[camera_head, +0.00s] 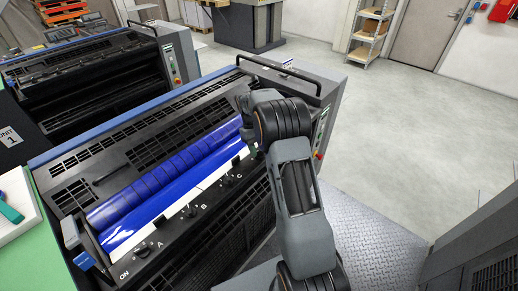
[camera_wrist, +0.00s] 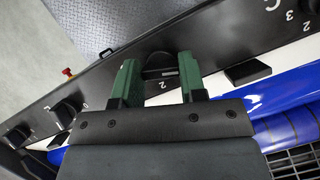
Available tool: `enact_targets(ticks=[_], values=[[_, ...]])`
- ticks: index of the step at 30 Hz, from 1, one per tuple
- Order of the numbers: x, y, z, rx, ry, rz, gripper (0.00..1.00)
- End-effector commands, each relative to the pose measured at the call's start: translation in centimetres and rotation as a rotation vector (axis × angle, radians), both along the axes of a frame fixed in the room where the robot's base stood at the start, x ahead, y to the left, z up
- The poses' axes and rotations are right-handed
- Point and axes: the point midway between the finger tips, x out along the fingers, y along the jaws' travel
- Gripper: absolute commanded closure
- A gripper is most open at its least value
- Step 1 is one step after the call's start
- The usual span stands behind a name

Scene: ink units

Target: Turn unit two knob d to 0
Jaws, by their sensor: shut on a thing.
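In the wrist view my gripper (camera_wrist: 157,63) has its two green fingers shut on either side of a round black knob (camera_wrist: 160,69). This knob comes right after the letter C on the dark panel (camera_wrist: 215,38), so it appears to be knob d. A printed 2 shows beside it, between the fingers. Its own letter and the rest of its scale are hidden by the gripper. In the head view my arm covers this knob. The panel with ON, A, B and C runs along the front of the ink unit (camera_head: 120,262), beside a blue roller (camera_head: 165,190).
Other black knobs (camera_wrist: 68,108) (camera_wrist: 18,136) sit further along the panel. A black block (camera_wrist: 247,72) stands on the white strip close to the right finger. A red button (camera_wrist: 69,71) is at the panel's edge. Unit 1 (camera_head: 85,75) stands behind; grey floor lies right.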

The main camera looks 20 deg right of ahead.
Motion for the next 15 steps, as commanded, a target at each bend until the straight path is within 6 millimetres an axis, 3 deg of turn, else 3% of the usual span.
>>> enact_targets(ticks=[15], values=[[0.15, 0.02, 0.16, -0.001, -0.008, 0.059, 0.85]])
